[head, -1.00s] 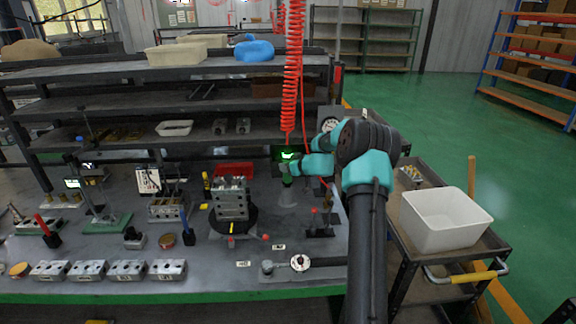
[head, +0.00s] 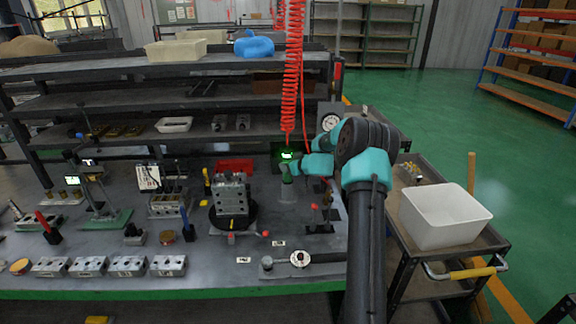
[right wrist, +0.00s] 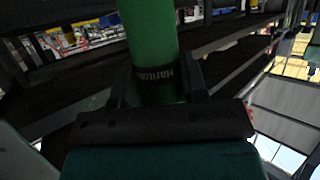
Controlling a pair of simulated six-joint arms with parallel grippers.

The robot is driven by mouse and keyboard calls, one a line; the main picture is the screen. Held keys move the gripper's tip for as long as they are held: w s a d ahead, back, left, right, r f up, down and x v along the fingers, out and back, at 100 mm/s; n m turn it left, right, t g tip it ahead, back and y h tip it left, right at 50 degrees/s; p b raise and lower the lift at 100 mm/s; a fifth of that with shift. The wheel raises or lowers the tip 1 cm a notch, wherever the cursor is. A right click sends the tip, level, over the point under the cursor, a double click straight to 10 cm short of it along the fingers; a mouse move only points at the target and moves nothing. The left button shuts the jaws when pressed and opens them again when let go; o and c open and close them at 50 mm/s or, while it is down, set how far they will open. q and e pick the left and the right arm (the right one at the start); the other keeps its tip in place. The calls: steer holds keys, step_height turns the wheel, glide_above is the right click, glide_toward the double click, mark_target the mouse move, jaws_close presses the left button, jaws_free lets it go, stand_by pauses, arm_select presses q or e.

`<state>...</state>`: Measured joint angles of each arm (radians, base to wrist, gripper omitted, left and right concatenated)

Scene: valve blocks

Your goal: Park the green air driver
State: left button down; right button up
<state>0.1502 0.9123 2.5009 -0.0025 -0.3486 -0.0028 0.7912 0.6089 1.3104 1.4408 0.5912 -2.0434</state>
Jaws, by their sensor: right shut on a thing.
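The green air driver (head: 287,178) hangs below the red coiled hose (head: 291,75) near the back right of the bench. Its lower end is at a grey cone-shaped holder (head: 287,194); I cannot tell whether it is seated in it. My right gripper (head: 293,169) is shut on the driver. In the right wrist view, the green driver body (right wrist: 150,35) with a dark lettered band stands between the fingers of the right gripper (right wrist: 158,88). My left gripper is not in view.
A valve block (head: 231,195) stands on a dark round turntable left of the driver. Several metal blocks (head: 127,266) line the front edge. A pressure gauge (head: 331,122) is behind my right arm. A white bin (head: 445,215) sits on the cart at right.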

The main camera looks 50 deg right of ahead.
steer(key=shift+r, duration=0.1)
steer(key=o, duration=1.3)
steer(key=shift+s, duration=0.1)
steer(key=v, duration=0.7)
steer(key=shift+s, duration=0.15)
